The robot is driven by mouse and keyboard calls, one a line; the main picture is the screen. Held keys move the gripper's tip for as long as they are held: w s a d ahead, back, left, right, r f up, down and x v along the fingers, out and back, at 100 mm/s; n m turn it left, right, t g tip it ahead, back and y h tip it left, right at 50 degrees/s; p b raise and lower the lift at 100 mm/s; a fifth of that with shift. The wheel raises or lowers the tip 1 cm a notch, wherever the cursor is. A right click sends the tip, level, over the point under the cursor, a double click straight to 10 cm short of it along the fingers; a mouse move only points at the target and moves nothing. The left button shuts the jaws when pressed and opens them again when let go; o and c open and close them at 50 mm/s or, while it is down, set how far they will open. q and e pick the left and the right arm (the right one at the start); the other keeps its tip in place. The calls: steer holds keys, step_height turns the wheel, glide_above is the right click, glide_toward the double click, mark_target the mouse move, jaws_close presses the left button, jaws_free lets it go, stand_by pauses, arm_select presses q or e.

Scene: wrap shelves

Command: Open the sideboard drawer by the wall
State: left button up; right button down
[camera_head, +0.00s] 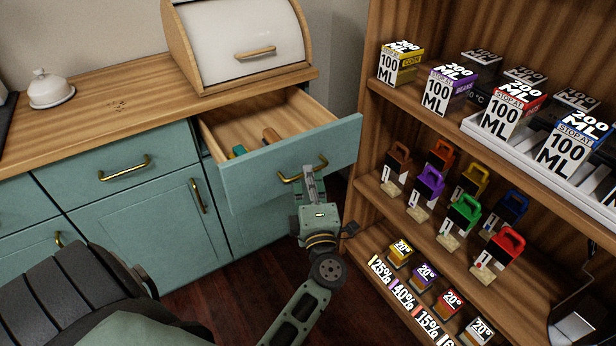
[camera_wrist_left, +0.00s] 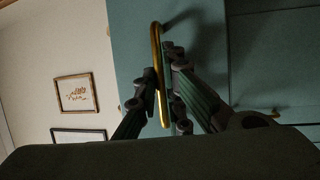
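The sideboard drawer (camera_head: 297,160) by the wall stands pulled out from the teal sideboard (camera_head: 148,213), just left of the shelf unit. Its wooden inside shows, with a green item (camera_head: 239,150) and a brown item (camera_head: 270,135) in it. My left gripper (camera_head: 310,180) is at the brass drawer handle (camera_head: 289,178). In the left wrist view, the gripper's fingers (camera_wrist_left: 166,85) are closed in on both sides of the handle (camera_wrist_left: 157,55). The exact contact is partly hidden by the dark fingers. My right gripper is not in view.
A wooden shelf unit (camera_head: 366,135) with boxes and small coloured items stands close to the drawer's right. A bread box (camera_head: 235,45) and a white lidded dish (camera_head: 49,89) sit on the countertop (camera_head: 120,105). Some dark floor (camera_head: 215,300) is bare below.

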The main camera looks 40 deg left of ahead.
arm_select(q)
steer(key=o, duration=0.4)
steer(key=shift+o, duration=0.2)
